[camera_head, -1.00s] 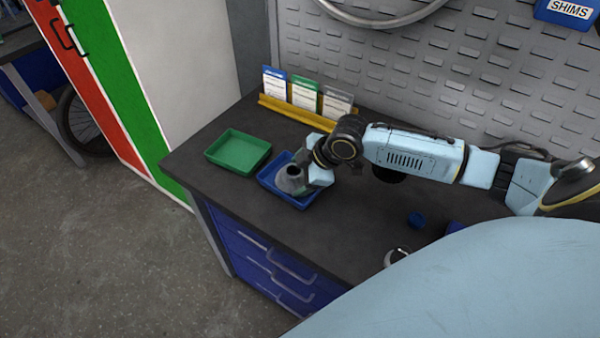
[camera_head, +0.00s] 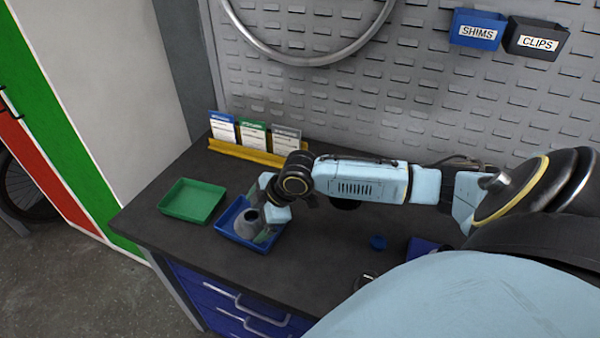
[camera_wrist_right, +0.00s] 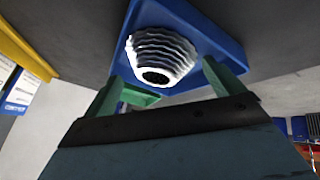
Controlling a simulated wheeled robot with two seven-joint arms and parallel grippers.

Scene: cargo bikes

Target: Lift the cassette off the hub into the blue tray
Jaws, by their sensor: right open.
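The cassette (camera_head: 246,224), a grey ribbed cone with a dark central hole, sits in the blue tray (camera_head: 221,232) on the bench. In the right wrist view the cassette (camera_wrist_right: 162,56) shows bright ridges against the blue tray (camera_wrist_right: 222,42). My right gripper (camera_head: 262,232) is at the tray, beside the cassette. In the wrist view its two green fingers (camera_wrist_right: 164,76) are apart, one towards each side of the cassette; contact cannot be told. A metallic part, perhaps the hub (camera_head: 366,281), is mostly hidden behind my body. My left gripper is not in view.
A green tray (camera_head: 192,201) stands left of the blue one. A yellow holder (camera_head: 240,152) with cards stands behind. The dark bench top (camera_head: 310,255) is clear around the trays.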

